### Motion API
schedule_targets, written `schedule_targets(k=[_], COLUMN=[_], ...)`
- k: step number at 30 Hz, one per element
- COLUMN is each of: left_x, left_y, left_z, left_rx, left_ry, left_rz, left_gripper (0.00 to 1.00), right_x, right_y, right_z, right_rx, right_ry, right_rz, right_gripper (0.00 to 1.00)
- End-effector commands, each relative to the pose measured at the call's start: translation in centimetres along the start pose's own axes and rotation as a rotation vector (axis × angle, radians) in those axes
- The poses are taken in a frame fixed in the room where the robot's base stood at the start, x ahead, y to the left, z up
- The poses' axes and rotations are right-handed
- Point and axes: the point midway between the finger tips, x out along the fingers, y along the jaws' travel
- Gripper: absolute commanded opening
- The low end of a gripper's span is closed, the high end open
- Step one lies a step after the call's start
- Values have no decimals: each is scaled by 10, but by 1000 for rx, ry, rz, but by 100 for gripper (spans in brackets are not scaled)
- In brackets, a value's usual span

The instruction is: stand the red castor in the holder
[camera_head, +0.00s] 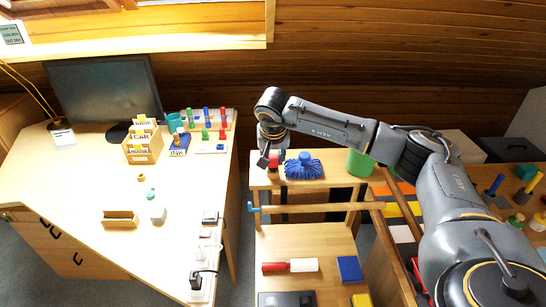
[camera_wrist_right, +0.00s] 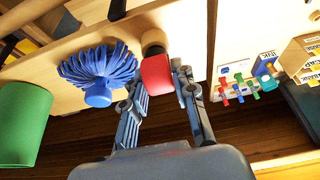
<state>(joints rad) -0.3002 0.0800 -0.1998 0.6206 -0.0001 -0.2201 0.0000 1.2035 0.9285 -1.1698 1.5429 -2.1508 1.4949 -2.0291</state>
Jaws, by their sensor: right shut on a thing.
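The red castor (camera_wrist_right: 157,74) is between the two fingers of my right gripper (camera_wrist_right: 162,82) in the right wrist view. It is a red cylinder, and a brown end with a dark band (camera_wrist_right: 153,42) shows beyond it. In the head view the castor (camera_head: 274,160) shows as a small red patch under my right gripper (camera_head: 269,155), above the wooden stand left of a blue brush. I cannot tell whether its far end touches the wood. No thing is clearly recognisable as the holder. My left gripper is not in view.
The blue bristly brush (camera_head: 304,166) sits close right of my gripper in the head view, with a green bin (camera_head: 360,162) further right. A wooden bar (camera_head: 315,207) crosses in front. A desk (camera_head: 80,185) with stamps and boxes stands at left.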

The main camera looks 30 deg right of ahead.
Motion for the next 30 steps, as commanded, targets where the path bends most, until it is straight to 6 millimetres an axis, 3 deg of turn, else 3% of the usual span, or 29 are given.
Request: schedule_targets(k=[6,7,10,11,22,30], left_x=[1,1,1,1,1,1], left_y=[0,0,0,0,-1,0], left_z=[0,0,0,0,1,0], left_rx=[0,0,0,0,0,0], left_ry=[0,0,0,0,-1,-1], left_rz=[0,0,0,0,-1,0], left_gripper=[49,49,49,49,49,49], right_x=[2,2,1,1,-4,-53], right_y=[0,0,0,0,0,-1], right_z=[0,0,0,0,0,-1], right_rx=[0,0,0,0,0,0], right_ry=[0,0,0,0,1,5], right_rz=[0,0,0,0,-2,-4], right_gripper=[0,31,51,53,53,53])
